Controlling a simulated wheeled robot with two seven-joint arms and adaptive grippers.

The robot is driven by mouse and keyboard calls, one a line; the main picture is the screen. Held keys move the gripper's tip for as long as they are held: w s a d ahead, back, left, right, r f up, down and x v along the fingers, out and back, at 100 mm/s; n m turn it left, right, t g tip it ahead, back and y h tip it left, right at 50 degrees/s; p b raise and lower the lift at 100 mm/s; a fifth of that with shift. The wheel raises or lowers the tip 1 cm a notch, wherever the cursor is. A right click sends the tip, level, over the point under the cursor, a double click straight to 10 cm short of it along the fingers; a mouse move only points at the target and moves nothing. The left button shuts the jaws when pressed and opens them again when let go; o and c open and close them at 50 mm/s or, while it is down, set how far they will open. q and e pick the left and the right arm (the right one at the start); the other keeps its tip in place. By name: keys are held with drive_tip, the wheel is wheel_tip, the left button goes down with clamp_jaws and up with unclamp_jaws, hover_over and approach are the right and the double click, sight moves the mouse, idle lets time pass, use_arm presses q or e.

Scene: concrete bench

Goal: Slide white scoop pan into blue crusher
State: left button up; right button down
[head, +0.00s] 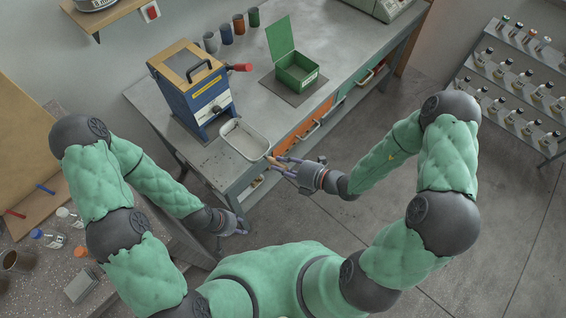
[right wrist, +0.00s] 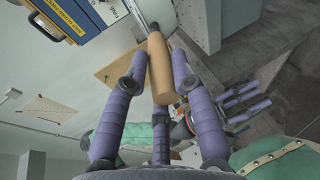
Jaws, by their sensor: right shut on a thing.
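The blue crusher (head: 196,98) stands at the left of the bench, with a wood-coloured top, a black handle and a red-gripped lever. It also shows upside down in the right wrist view (right wrist: 78,14). The white scoop pan (head: 245,139) is just in front of the crusher, at the bench's front edge. I cannot tell whether it touches the bench. My right gripper (head: 273,165) is shut on the pan's wooden handle (right wrist: 158,68), its purple fingers around it. My left gripper (head: 242,226) is low in front of the bench, empty, its fingers apart in the right wrist view (right wrist: 250,104).
A green open box (head: 297,72) sits on a dark mat right of the crusher. Several coloured cups (head: 226,34) stand behind. Orange and green drawers (head: 298,135) line the bench front. A bottle rack (head: 515,85) is far right. The floor in front is clear.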

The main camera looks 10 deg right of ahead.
drive_tip(key=shift+w+a+f+b, duration=0.95)
drive_tip(key=shift+w+f+b, duration=0.45)
drive_tip(key=shift+f+b, duration=0.95)
drive_tip(key=b, duration=0.4)
approach(231, 132)
drive_tip(key=shift+s+a+f, duration=0.25)
drive_tip(key=shift+s+f, duration=0.7)
drive_tip(key=shift+s, duration=0.25)
drive_tip(key=shift+w+a+f, duration=0.1)
drive_tip(key=shift+w+a, duration=0.65)
drive_tip(key=shift+w, duration=0.25)
drive_tip(key=shift+w+a+f, duration=0.1)
drive_tip(key=shift+w+a, duration=0.7)
drive_tip(key=shift+w, duration=0.25)
drive_tip(key=shift+w+a+f, duration=0.1)
drive_tip(key=shift+w+a, duration=0.55)
drive_tip(key=shift+w, duration=0.25)
drive_tip(key=shift+w+a, duration=0.65)
drive_tip(key=shift+w, duration=0.3)
drive_tip(key=c, duration=1)
unclamp_jaws()
drive_tip(key=shift+o, duration=0.2)
